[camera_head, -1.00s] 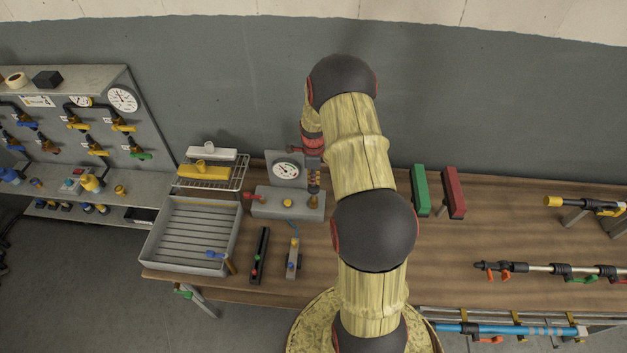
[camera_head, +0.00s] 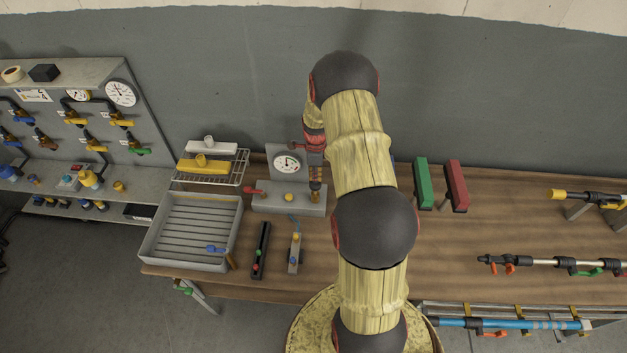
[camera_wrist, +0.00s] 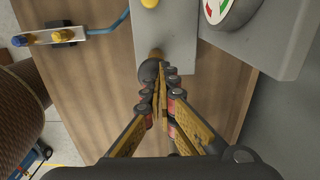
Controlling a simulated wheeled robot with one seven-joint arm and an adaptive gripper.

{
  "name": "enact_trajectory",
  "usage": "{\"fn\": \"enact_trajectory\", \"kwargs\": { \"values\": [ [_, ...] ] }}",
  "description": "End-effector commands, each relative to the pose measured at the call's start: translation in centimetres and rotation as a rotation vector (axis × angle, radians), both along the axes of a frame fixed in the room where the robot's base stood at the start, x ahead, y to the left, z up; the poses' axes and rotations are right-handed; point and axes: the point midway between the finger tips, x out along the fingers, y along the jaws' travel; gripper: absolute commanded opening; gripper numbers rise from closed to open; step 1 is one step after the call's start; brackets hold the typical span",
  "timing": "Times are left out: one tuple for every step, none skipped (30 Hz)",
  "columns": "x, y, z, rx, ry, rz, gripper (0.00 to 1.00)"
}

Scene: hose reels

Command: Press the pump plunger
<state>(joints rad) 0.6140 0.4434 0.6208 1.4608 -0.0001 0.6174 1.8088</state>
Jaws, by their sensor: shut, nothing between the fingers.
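The pump is a grey box (camera_head: 275,205) with a dial gauge (camera_head: 286,162) on a plate behind it. In the wrist view, a dark round knob (camera_wrist: 149,71) on a brass stem (camera_wrist: 157,54) stands at the box's edge and looks like the plunger. My gripper (camera_wrist: 160,78) is shut and empty, its fingertips right at the knob, overlapping its right side in the picture. I cannot tell whether they touch it. In the head view, my gripper (camera_head: 315,180) hangs over the box's right end and largely hides the plunger.
A yellow button (camera_head: 289,197) and a red lever (camera_head: 254,190) are on the box. A slatted grey tray (camera_head: 190,235) and wire rack stand left. Black (camera_head: 261,250) and grey bars lie in front. Green (camera_head: 423,184) and red blocks stand right of my arm.

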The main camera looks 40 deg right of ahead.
Motion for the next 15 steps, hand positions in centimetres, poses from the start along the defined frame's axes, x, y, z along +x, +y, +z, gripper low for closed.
{"fn": "enact_trajectory", "kwargs": {
  "values": [
    [-0.1,-0.4,1.4,-0.002,-0.001,0.000,0.00],
    [-0.2,-0.6,2.1,-0.002,-0.001,0.000,0.00],
    [0.0,-0.6,2.9,-0.004,-0.005,0.001,0.00],
    [0.0,-0.6,3.4,-0.004,-0.005,0.001,0.00],
    [0.0,-0.5,4.1,-0.003,-0.004,0.001,0.00],
    [0.0,-0.5,4.9,-0.003,-0.004,0.001,0.00],
    [0.0,-0.5,5.5,-0.002,-0.003,0.001,0.00],
    [0.0,-0.5,6.2,-0.003,-0.004,0.001,0.00],
    [-0.1,-0.5,7.0,-0.003,-0.004,0.001,0.00],
    [-0.1,-0.5,7.5,-0.002,-0.003,0.001,0.00],
    [0.0,-0.5,8.1,-0.003,-0.004,0.001,0.00],
    [-0.1,-0.5,8.8,-0.002,-0.003,0.001,0.00],
    [-0.1,-0.5,9.2,-0.002,-0.003,0.001,0.00],
    [-0.1,-0.5,9.6,-0.002,-0.003,0.001,0.00],
    [-0.1,-0.5,10.1,-0.002,-0.003,0.001,0.00]
  ]
}}
